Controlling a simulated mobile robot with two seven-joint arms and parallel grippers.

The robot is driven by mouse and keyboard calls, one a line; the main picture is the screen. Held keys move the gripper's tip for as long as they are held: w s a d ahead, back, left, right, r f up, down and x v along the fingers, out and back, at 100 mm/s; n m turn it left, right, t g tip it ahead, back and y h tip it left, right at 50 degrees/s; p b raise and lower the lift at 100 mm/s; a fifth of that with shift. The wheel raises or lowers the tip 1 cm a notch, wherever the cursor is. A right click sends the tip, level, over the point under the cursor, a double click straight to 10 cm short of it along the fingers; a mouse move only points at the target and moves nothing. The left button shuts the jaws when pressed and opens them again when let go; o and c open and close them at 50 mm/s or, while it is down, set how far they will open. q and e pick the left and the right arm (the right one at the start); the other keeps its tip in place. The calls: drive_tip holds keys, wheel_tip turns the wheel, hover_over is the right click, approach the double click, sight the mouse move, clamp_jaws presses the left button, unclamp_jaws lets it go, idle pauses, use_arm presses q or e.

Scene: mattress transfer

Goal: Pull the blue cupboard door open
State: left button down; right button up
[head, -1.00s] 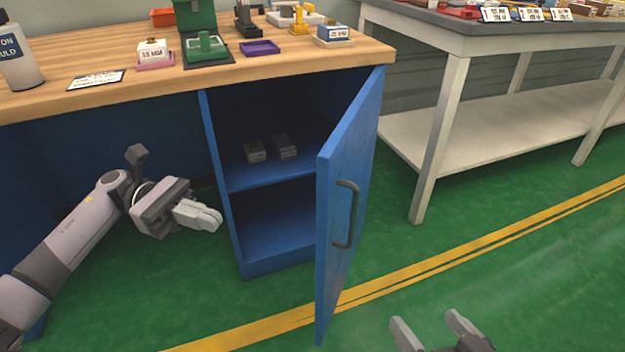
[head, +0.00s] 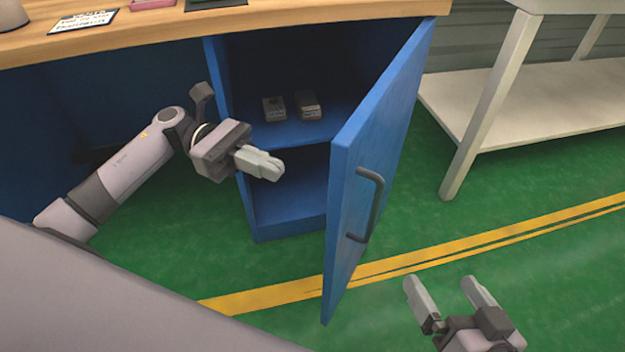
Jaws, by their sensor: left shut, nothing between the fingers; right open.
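The blue cupboard door (head: 385,135) stands wide open, swung out towards me on its right-hand hinge side. Its dark handle (head: 374,205) is on the face turned to the right. The blue cupboard (head: 290,195) shows a shelf with two small grey boxes, one on the left (head: 274,108) and one on the right (head: 308,104). My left gripper (head: 280,168) is shut and empty, in front of the cupboard's left side, left of the door. My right gripper (head: 447,287) is open and empty, low and to the right of the door, apart from the handle.
The wooden worktop (head: 300,22) runs above the cupboard. A white bench (head: 545,100) with a low shelf stands at the right. The green floor (head: 540,280) with a yellow line is clear right of the door. Part of my own body covers the lower left.

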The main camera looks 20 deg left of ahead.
use_arm(q)
drive_tip(key=s+d, duration=0.1)
drive_tip(key=d, duration=0.7)
use_arm(e)
drive_tip(key=shift+d, duration=0.15)
use_arm(q)
drive_tip(key=shift+d, duration=0.1)
